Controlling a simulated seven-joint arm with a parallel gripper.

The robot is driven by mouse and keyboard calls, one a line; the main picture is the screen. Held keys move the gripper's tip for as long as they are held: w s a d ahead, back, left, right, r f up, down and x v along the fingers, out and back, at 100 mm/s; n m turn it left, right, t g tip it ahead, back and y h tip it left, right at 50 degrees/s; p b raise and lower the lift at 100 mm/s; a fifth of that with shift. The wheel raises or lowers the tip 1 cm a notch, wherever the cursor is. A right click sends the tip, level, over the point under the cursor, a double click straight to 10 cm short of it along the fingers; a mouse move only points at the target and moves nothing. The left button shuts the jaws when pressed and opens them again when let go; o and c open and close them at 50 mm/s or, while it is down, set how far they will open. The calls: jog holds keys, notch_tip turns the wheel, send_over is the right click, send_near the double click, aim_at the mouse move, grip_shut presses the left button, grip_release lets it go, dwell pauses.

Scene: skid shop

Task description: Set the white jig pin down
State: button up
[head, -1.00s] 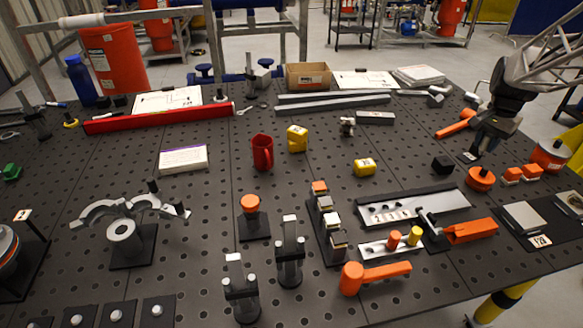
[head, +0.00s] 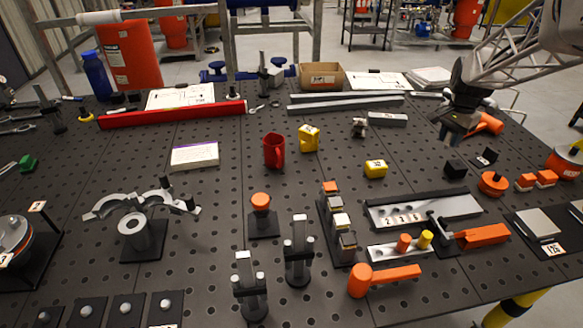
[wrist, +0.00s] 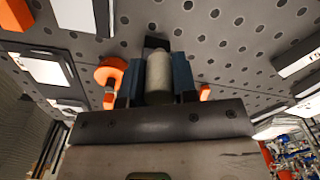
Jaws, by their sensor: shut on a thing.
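The white jig pin (wrist: 158,76) shows in the wrist view as a pale cylinder between the two blue fingers of my gripper (wrist: 157,84). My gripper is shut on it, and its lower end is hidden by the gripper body. I cannot make out the pin in the head view. A pale block (head: 385,253) with an orange peg (head: 404,243) and a yellow peg (head: 425,239) lies nearer the front.
Yellow blocks (head: 375,169) and a red mug (head: 274,151) stand to the left. A grey tray (head: 425,209) is in front. Bare table shows between these.

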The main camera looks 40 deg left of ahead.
jog(key=s+a+f+m, duration=0.2)
jog(key=s+a, duration=0.7)
jog(key=a, duration=0.3)
jog(key=s+a+f+m, duration=0.1)
jog(key=s+a+m, duration=0.1)
jog(key=s+a, duration=0.8)
jog(key=s+a+f+m, duration=0.1)
jog(key=s+a, duration=0.4)
jog(key=s, duration=0.2)
jog(key=s+a+f+m, duration=0.1)
jog(key=s+a+m, duration=0.1)
jog(key=s+a, duration=0.3)
jog(key=s+a+f+m, duration=0.1)
jog(key=s+a, duration=0.4)
jog(key=s, duration=0.5)
jog(key=shift+s+a+f+m, duration=0.1)
jog(key=shift+s+a+m, duration=0.15)
jog(key=shift+m, duration=0.35)
jog(key=shift+w+a, duration=0.1)
jog(key=shift+a, duration=0.05)
jog(key=w+a, duration=0.2)
jog(key=a, duration=0.2)
jog(key=w+a+f, duration=0.1)
jog(key=w+a, duration=0.2)
jog(key=a, duration=0.2)
jog(key=w+a, duration=0.3)
jog(key=a, duration=0.1)
jog(key=shift+w+a+f, duration=0.1)
jog(key=shift+a+f, duration=0.1)
jog(key=shift+f, duration=0.05)
